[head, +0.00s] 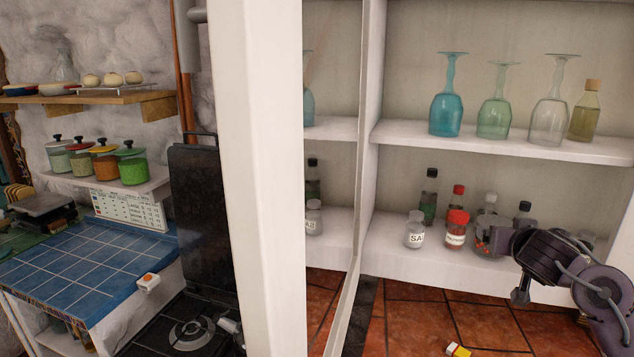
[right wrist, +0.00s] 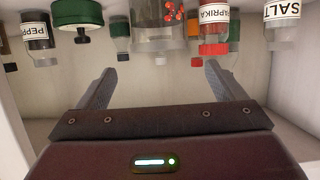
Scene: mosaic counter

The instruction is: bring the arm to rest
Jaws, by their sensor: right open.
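My right gripper (head: 503,268) is at the right of the head view, in front of the lower cabinet shelf. Its two fingers also show spread apart in the right wrist view (right wrist: 160,72), with nothing between them. Jars and bottles stand beyond the fingers, and that view appears upside down. My right arm comes in from the lower right. My left gripper is not in view.
The lower shelf (head: 400,262) holds a salt jar (head: 415,232), a paprika jar (head: 456,232) and several bottles, close to my right gripper. Glasses stand above. A white post (head: 262,150) separates a blue-tiled counter (head: 95,265) at left. Red tiles (head: 420,322) below are mostly bare.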

